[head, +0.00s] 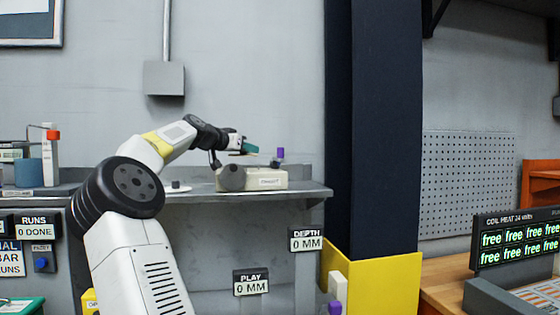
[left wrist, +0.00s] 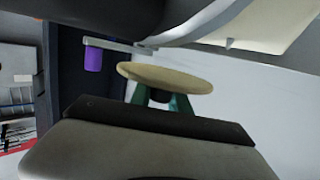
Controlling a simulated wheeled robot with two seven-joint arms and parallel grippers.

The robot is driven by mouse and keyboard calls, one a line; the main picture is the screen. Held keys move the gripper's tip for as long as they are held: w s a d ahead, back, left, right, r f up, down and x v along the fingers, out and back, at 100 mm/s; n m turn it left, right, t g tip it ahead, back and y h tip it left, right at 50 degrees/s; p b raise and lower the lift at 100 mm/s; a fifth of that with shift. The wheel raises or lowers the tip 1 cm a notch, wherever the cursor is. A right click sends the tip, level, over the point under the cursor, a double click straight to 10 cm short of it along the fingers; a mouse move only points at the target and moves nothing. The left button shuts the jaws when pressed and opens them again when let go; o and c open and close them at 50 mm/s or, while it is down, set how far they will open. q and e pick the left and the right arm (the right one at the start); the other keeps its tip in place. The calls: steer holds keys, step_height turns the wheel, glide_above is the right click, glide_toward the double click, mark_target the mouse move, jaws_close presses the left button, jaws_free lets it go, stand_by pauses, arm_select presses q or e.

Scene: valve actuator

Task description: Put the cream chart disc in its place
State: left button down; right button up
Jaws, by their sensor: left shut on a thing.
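The cream chart disc (left wrist: 165,78) shows in the left wrist view, seen at a slant. It is held by its underside hub between the green fingertips of my left gripper (left wrist: 160,102). In the head view my left gripper (head: 248,148) is shut above a cream box (head: 270,180) with a label on its front. The disc is too small to make out clearly there. A purple piece (head: 280,153) stands up at the box's right part; a purple cylinder on a thin grey bar also shows in the left wrist view (left wrist: 93,58). My right gripper is not in view.
The box stands on a grey shelf (head: 300,189) against the wall. A small white round item (head: 176,187) lies to its left. A dark round part (head: 231,178) is at the box's left end. A dark column (head: 385,130) with a yellow base rises to the right.

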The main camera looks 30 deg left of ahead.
arm_select(q)
steer(key=shift+w+a+f, duration=0.1)
steer(key=shift+w+a, duration=0.1)
steer(key=shift+w, duration=1)
step_height(320, 180, down, 3)
steer(key=shift+s+r, duration=0.15)
steer(key=shift+f, duration=0.4)
